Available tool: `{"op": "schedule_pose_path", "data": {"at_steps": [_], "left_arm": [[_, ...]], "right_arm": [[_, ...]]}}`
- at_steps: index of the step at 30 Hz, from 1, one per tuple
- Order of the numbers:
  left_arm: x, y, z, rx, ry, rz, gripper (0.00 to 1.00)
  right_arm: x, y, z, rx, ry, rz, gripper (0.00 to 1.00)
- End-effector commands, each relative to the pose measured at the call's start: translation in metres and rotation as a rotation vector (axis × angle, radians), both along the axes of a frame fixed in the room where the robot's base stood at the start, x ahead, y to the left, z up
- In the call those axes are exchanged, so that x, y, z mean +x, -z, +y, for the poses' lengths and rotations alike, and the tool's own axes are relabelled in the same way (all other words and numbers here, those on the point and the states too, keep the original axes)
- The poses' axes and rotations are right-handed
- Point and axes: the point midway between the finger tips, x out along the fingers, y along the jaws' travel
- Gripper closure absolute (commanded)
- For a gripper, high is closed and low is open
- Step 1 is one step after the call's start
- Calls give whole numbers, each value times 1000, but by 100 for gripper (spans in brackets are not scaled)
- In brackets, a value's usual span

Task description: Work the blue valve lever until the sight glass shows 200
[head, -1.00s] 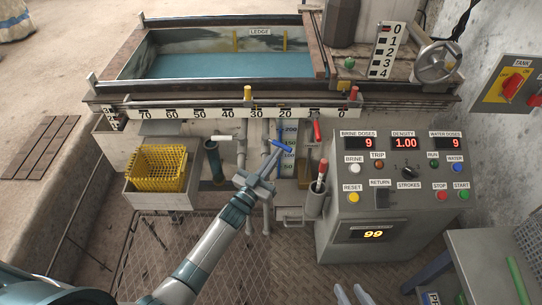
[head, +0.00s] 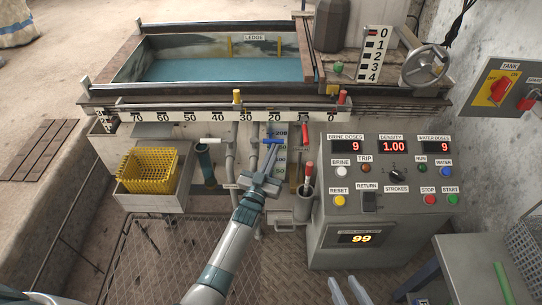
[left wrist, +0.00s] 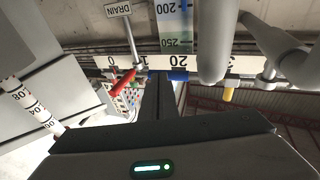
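The blue valve lever (head: 271,141) stands in front of the tank frame, below the white scale, and its bar lies about level. My left gripper (head: 265,160) reaches up to it with its narrow fingers together, closed at the lever. In the left wrist view the dark fingers (left wrist: 158,95) meet the blue lever (left wrist: 178,75), which shows beside their tips. The sight glass (head: 279,158) stands just behind, partly covered by lever and gripper. Its marks 200 and 250 show in the left wrist view (left wrist: 175,25); its level is unclear. Two grey prongs of my right gripper (head: 348,291) show apart at the bottom edge.
A red lever (head: 306,133) stands close right, and a holder (head: 305,205) with a red-handled tool below it. The control cabinet (head: 385,220) fills the right; its displays read 9, 1.00, 9 and 99. A yellow basket (head: 147,170) sits at left.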

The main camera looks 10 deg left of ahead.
Motion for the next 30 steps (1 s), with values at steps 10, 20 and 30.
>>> {"op": "schedule_pose_path", "data": {"at_steps": [10, 20, 30], "left_arm": [[5, -1, -3, -1, 2, -2, 100], [6, -2, -3, -1, 2, -3, 100], [1, 1, -2, 0, 2, -2, 100]], "right_arm": [[2, -2, 0, 2, 2, -15, 69], [2, -2, 0, 3, 2, -14, 69], [1, -1, 0, 1, 3, -3, 69]]}}
